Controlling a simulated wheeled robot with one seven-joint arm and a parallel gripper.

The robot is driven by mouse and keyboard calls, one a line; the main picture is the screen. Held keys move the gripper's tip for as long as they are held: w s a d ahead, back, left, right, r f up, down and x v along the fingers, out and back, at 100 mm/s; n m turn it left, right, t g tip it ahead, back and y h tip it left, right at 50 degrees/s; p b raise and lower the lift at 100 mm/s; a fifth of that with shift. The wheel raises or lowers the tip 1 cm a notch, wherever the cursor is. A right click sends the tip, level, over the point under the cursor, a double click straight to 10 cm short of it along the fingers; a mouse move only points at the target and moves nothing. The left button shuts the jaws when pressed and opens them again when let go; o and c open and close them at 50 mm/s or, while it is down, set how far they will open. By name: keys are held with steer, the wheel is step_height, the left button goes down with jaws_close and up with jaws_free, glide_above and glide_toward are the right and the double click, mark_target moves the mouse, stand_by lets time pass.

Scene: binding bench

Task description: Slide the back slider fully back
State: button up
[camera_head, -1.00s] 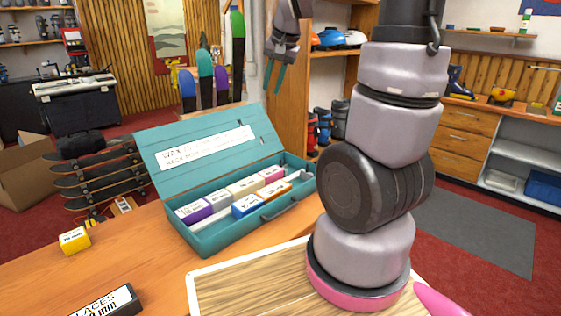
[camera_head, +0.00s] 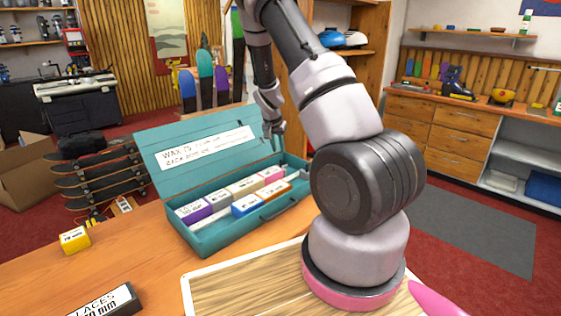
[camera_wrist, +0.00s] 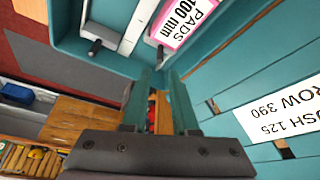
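The teal box (camera_head: 222,238) stands open on the bench, its labelled lid (camera_head: 185,134) tilted back. In the wrist view two pale sliders with dark knobs lie inside it. The back slider (camera_wrist: 156,38), nearer the lid, lies beside a pink-edged PADS box (camera_wrist: 183,22). The other slider (camera_wrist: 98,30) is left of it. My gripper (camera_head: 275,144) is above the box's far right end, pointing down; its two teal fingers also show in the wrist view (camera_wrist: 161,78). They are apart with nothing between them. The back slider's knob appears just beyond the fingertips; contact cannot be told.
Several small labelled boxes (camera_head: 246,186) fill the teal box in two rows. A yellow box (camera_head: 74,239) and a black LACES box (camera_head: 128,296) sit on the bench at left. The bench between is clear. My arm hides the area right of the box.

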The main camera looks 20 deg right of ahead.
mark_target(281, 167)
steer(key=x, duration=0.8)
steer(key=shift+c, duration=0.4)
jaws_close()
stand_by(0.4)
stand_by(0.4)
